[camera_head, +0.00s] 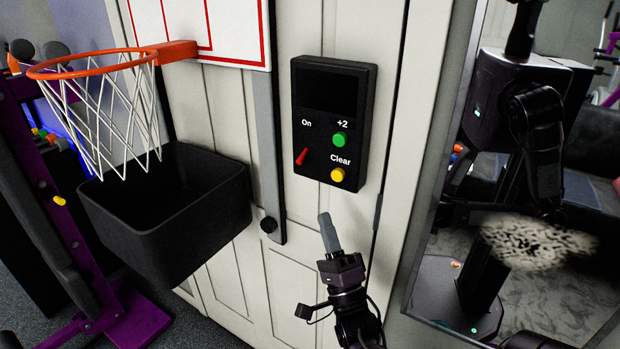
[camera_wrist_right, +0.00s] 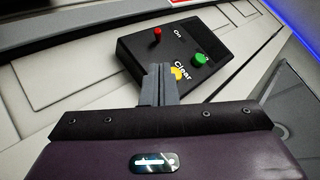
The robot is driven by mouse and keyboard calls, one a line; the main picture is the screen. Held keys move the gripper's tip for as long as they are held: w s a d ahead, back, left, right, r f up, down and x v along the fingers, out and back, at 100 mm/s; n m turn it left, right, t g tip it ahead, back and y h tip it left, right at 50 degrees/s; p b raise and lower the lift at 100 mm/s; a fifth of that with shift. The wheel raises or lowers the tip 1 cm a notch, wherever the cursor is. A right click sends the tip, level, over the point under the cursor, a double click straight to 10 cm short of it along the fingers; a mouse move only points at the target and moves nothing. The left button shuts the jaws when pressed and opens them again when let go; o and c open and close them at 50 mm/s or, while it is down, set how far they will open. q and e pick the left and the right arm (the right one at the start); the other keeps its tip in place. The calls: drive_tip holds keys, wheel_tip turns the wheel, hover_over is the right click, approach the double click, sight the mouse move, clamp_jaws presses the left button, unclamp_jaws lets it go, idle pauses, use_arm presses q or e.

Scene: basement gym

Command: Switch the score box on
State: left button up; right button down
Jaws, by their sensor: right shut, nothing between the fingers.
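The score box (camera_head: 332,124) is a black box on the white door, with a dark blank display (camera_head: 331,89) at its top. Its red On switch (camera_head: 301,157) sits at the lower left and leans to the upper right. A green +2 button (camera_head: 340,139) and a yellow Clear button (camera_head: 337,174) are on the right side. My right gripper (camera_head: 329,232) is shut and empty, below the box and apart from it. In the right wrist view the box (camera_wrist_right: 186,48) is ahead of the fingers (camera_wrist_right: 158,84), which partly cover the yellow button. My left gripper does not show.
A basketball hoop (camera_head: 96,64) and a black bin (camera_head: 170,211) are on the left. A grey upright bar (camera_head: 268,150) runs left of the box. A mirror (camera_head: 520,180) at the right reflects my body. The door below the box is clear.

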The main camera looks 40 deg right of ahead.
drive_tip(key=p, duration=0.4)
approach(305, 157)
drive_tip(key=a+x, duration=0.1)
drive_tip(key=x, duration=0.4)
drive_tip(key=shift+w+d+r, duration=0.15)
drive_tip(key=shift+w+d, duration=0.2)
drive_tip(key=shift+d, duration=0.35)
